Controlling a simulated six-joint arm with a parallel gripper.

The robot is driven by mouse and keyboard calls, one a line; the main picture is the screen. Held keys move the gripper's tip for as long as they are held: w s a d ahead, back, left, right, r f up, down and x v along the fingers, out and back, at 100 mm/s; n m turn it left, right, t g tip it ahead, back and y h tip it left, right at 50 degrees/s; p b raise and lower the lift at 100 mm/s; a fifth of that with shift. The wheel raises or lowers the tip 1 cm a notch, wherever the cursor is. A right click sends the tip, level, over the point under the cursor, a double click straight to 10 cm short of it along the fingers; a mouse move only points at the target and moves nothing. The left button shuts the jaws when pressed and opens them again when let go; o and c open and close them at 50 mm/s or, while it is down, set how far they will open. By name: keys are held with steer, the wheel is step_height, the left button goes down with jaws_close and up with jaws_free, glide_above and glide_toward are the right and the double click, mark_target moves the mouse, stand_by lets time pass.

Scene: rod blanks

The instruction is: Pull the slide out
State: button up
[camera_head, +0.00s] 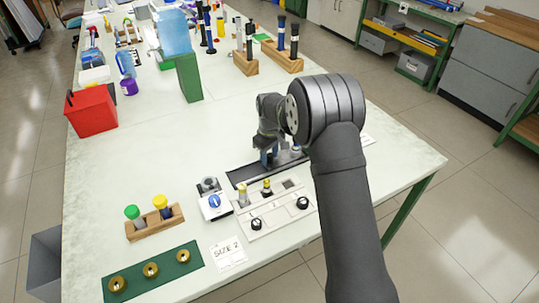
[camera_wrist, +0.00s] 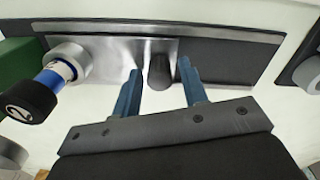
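The slide (camera_wrist: 105,62) is a bright metal plate in a dark channel, with a dark upright knob (camera_wrist: 158,72) near its right end in the wrist view. My gripper (camera_wrist: 160,80) is open, its two blue fingers on either side of the knob, with gaps visible on both sides. In the head view my gripper (camera_head: 268,158) is over the dark channel (camera_head: 242,175), and the arm and fingers hide most of the slide there.
A metal collar with a blue-banded, black-capped piece (camera_wrist: 45,85) stands at the slide's left in the wrist view. A light panel with black knobs (camera_head: 272,212) lies in front of the channel. A white block with a blue dial (camera_head: 214,204) is to its left. Table space behind is clear.

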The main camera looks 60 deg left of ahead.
jaws_close()
steer(key=s, duration=1.1)
steer(key=shift+s, duration=0.25)
steer(key=shift+o, duration=0.5)
jaws_free()
steer(key=shift+s, duration=0.15)
steer(key=shift+o, duration=0.6)
step_height(320, 180, up, 18)
steer(key=shift+f, duration=0.25)
steer(key=shift+f, duration=0.1)
steer(key=f, duration=1.7)
steer(key=shift+w+f, duration=0.15)
steer(key=shift+w, duration=0.15)
